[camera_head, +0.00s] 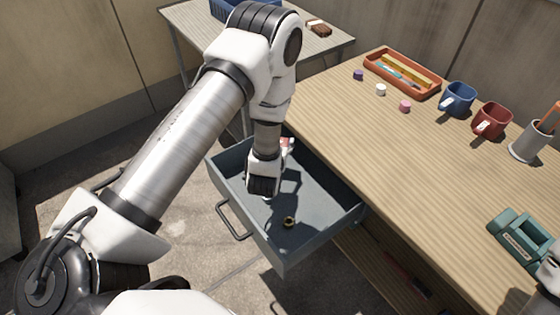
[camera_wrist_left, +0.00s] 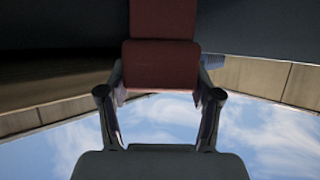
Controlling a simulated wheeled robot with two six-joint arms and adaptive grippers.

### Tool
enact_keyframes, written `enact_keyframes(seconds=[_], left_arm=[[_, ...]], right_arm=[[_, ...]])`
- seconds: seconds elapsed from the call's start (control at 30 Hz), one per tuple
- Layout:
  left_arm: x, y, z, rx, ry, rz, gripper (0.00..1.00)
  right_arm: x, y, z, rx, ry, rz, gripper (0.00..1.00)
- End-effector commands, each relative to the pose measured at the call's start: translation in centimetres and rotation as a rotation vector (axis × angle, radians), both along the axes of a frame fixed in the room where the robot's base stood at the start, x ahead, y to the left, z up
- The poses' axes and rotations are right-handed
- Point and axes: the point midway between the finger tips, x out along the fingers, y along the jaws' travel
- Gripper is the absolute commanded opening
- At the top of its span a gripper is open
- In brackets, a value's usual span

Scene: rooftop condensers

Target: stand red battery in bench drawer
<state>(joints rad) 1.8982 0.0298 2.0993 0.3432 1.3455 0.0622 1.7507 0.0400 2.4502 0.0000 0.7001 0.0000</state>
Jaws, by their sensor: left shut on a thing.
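The bench drawer (camera_head: 331,218) is pulled out from the left side of the bench. My left gripper (camera_head: 284,152) is at the drawer's far part, largely masked by my own wrist in the head view. In the left wrist view the red battery (camera_wrist_left: 160,62) is a red block between the two fingers, and the gripper (camera_wrist_left: 160,92) is shut on it. Only a small reddish patch of the battery (camera_head: 287,142) shows in the head view. Its lower end is hidden there, so I cannot tell whether it touches the drawer floor. My right gripper is out of view.
A small dark and brass-coloured round piece (camera_head: 289,222) lies in the drawer. On the bench are an orange tray (camera_head: 402,86), a blue mug (camera_head: 459,98), a red mug (camera_head: 492,120), a pen cup (camera_head: 530,142) and a teal device (camera_head: 522,236). The bench middle is clear.

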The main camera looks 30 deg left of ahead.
Motion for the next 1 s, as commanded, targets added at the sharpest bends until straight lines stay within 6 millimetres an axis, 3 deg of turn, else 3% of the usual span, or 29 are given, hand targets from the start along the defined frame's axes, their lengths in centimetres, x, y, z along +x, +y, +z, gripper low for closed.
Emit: enact_keyframes(seconds=[0.2, 0.57, 0.6, 0.67, 1.0], left_arm=[[0.0, 0.0, -3.8, 0.0, -0.001, -0.001, 0.11], [0.0, -0.1, -4.5, 0.0, -0.002, -0.002, 0.11], [0.0, -0.1, -4.6, 0.0, -0.001, -0.002, 0.68], [0.0, -0.1, -4.5, 0.0, -0.001, -0.002, 0.89], [0.0, -0.1, -4.2, 0.0, -0.001, -0.002, 0.89]], right_arm=[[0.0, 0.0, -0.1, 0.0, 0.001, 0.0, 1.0], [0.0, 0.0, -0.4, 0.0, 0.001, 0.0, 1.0], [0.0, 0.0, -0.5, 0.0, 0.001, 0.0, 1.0], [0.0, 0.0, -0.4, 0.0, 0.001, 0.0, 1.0], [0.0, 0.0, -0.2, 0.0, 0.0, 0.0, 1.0]])
